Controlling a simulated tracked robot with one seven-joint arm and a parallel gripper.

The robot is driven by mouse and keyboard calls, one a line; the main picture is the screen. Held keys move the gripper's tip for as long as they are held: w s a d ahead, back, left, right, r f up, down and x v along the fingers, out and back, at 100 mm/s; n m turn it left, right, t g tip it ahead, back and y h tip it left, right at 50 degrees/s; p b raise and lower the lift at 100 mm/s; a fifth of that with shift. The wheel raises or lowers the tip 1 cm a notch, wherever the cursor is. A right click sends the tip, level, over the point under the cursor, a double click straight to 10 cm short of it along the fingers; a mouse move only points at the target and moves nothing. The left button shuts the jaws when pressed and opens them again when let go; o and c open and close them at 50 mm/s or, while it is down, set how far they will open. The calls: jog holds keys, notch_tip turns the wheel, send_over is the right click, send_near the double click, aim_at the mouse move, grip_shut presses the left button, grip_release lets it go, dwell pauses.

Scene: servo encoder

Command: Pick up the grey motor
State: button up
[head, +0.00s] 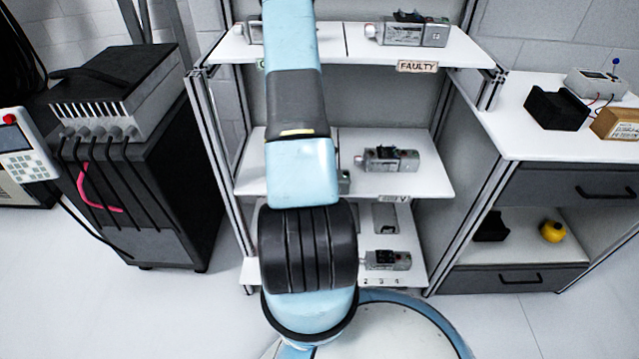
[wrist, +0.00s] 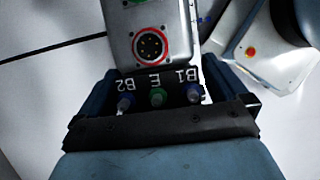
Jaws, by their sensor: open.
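In the wrist view a grey motor (wrist: 180,30) with a round, red-ringed connector lies just ahead of my gripper (wrist: 157,88). In the head view my arm hides the gripper. Grey motors show on the top shelf (head: 405,35), the middle shelf (head: 390,160) and the bottom shelf (head: 388,260).
The shelf rack has a top board labelled FAULTY (head: 417,66) and metal posts (head: 222,180) at its sides. A dark cabinet (head: 140,190) stands on the left. A white-topped bench (head: 540,140) on the right bears a black holder (head: 556,108). Floor shows in front of the cabinet.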

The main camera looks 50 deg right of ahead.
grip_shut()
dwell(1.0)
